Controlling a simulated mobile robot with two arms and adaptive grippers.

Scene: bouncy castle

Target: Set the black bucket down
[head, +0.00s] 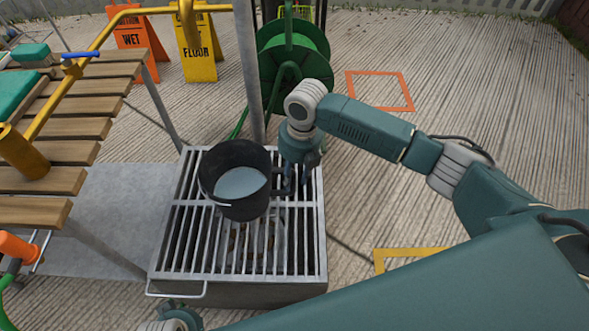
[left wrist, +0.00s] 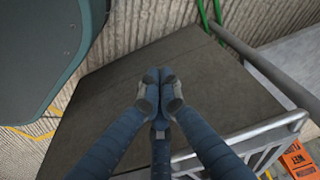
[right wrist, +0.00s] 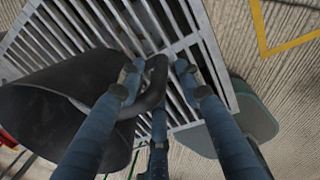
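The black bucket (head: 212,180), with pale grey liquid in it, is over the metal grate (head: 185,240) in the head view. It looks upright and seems to rest on the bars, though its base contact is hard to see. My right gripper (head: 293,182) is at its right side. In the right wrist view, the bucket's dark handle (right wrist: 155,85) lies between the parted fingers of my right gripper (right wrist: 157,78), with a gap to the right finger. My left gripper (left wrist: 159,80) is shut and empty, above a dark grey surface; its fingertips touch.
A wooden slatted bench (head: 75,128) stands left of the grate. Behind are an orange sign (head: 135,38), a yellow sign (head: 200,55) and a green hose reel (head: 290,45). A grey post (head: 247,65) rises behind the bucket. Floor at right is open around an orange square outline (head: 408,90).

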